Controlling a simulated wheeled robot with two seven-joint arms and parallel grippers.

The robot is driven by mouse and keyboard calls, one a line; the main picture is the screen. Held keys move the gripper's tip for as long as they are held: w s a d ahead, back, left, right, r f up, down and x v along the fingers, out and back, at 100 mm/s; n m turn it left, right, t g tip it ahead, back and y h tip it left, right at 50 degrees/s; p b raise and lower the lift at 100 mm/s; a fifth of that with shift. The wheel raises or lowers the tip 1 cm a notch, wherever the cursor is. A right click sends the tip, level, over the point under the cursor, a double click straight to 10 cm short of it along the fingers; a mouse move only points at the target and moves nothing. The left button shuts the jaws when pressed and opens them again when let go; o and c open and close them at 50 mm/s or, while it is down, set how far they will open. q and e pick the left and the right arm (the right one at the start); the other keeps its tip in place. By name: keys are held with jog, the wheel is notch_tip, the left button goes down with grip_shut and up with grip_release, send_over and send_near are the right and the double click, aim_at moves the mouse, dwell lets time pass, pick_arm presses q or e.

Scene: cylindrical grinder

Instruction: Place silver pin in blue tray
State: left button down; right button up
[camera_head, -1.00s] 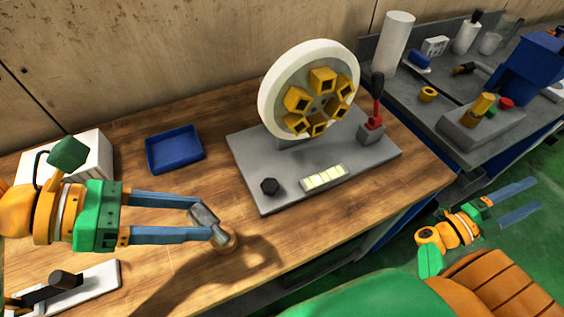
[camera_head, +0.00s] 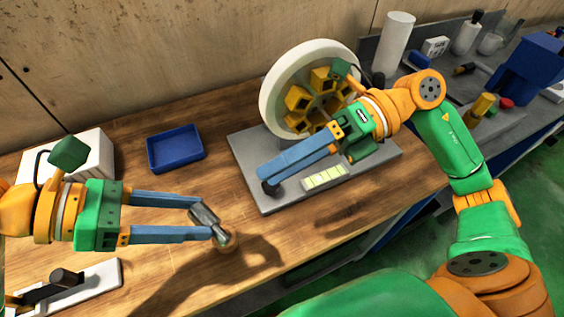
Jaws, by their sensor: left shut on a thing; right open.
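The silver pin (camera_head: 208,219), grey with a tan rounded end, is held between the fingertips of my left gripper (camera_head: 201,217) above the wooden table at left centre. The pin is tilted. The blue tray (camera_head: 175,149) is shallow, looks empty and lies on the table behind and to the left of the pin, apart from it. My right gripper (camera_head: 268,175) is open, over the grey base plate of the grinder, its fingertips at the black knob (camera_head: 270,188). Whether it touches the knob cannot be told.
The grinder's white wheel (camera_head: 285,88) with yellow blocks stands behind my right gripper, partly hidden by my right arm. A strip of pale buttons (camera_head: 325,177) is on the base plate. A white box (camera_head: 95,153) is at the left. The table between pin and tray is clear.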

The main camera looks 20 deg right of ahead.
aim_at(209, 209)
jog(key=shift+t+h, duration=0.4)
jog(key=x, duration=0.8)
jog(key=w+f+x, duration=0.1)
jog(key=x, duration=0.3)
jog(key=shift+d, duration=0.1)
grip_shut()
grip_release()
jog(key=shift+d, duration=0.15)
jog(key=v, duration=1.1)
jog(key=shift+d+r, duration=0.2)
jog(key=shift+d, duration=0.15)
